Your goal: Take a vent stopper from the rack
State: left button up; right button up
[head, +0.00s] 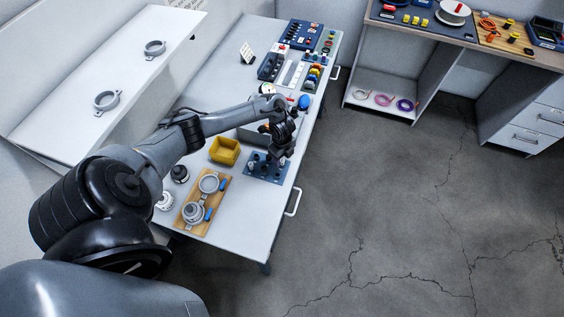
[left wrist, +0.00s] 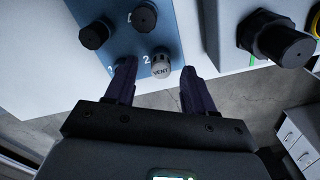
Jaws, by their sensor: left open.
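The blue rack (head: 270,180) lies near the right edge of the white workbench, with several small stoppers on it. In the left wrist view the rack (left wrist: 180,35) has white numbers. A light grey vent stopper (left wrist: 161,66), marked VENT, stands beside the number 2. Two black stoppers (left wrist: 95,35) (left wrist: 144,16) also show on it. My left gripper (head: 279,156) is over the rack, pointing down. Its dark fingers (left wrist: 158,72) are open and apart, with the vent stopper between their tips in the picture. I cannot tell whether they touch it. My right gripper is not in view.
A yellow bin (head: 225,151) stands left of the rack. A wooden board (head: 190,223) with grey ring parts lies at the bench's front. A grey box with a black knob (left wrist: 285,42) is close to the rack.

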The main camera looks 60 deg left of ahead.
pick_arm(q)
jog(key=shift+f, duration=0.5)
grip_shut()
jog(key=shift+r, duration=0.2)
